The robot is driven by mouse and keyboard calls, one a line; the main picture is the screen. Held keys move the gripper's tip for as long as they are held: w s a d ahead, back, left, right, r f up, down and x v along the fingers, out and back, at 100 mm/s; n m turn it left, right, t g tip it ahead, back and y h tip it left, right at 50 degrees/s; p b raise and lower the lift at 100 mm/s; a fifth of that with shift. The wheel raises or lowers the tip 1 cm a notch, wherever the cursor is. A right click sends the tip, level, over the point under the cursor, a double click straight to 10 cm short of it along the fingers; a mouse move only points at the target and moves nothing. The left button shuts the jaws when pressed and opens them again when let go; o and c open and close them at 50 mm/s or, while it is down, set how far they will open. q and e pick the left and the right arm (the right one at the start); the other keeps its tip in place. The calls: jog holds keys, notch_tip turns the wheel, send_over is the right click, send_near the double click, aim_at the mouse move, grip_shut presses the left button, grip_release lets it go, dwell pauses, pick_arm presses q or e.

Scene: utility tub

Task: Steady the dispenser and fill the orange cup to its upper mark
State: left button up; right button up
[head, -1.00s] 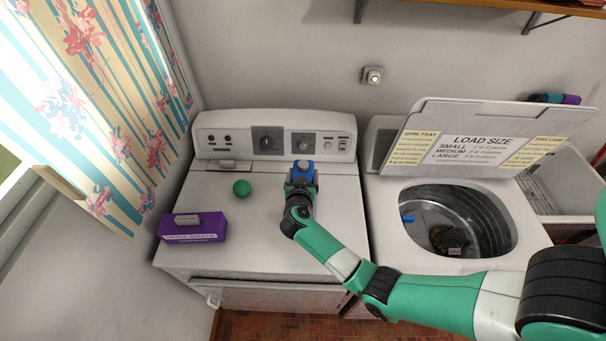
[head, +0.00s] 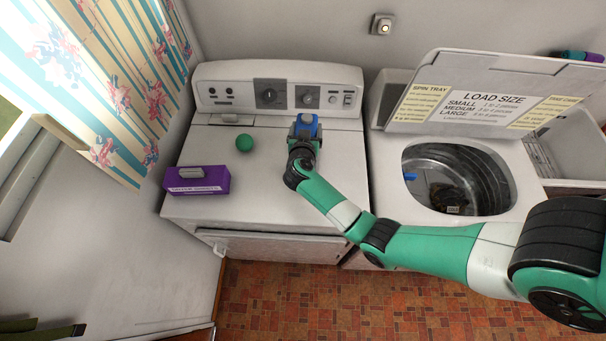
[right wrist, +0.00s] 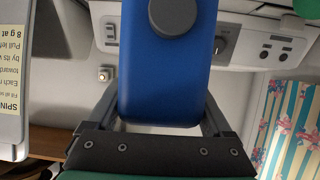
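A blue dispenser (head: 307,122) with rounded edges stands on top of the white dryer, near its control panel. In the right wrist view the blue dispenser (right wrist: 165,85) fills the middle, with a round dark grey knob on its face. My right gripper (head: 304,132) is at the dispenser, its fingers lying along both sides and appearing closed on it. The dispenser's lower part is hidden by the gripper in the head view. I see no orange cup in either view. My left gripper is out of view.
A green ball (head: 244,142) and a purple box (head: 197,180) sit on the dryer (head: 265,205) left of the dispenser. An open washer (head: 395,225) with its lid (head: 440,85) raised stands to the right. The dryer's front top is partly clear.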

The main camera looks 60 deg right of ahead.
jog(key=shift+o, duration=0.8)
jog(key=shift+a, duration=0.1)
jog(key=v, duration=1.2)
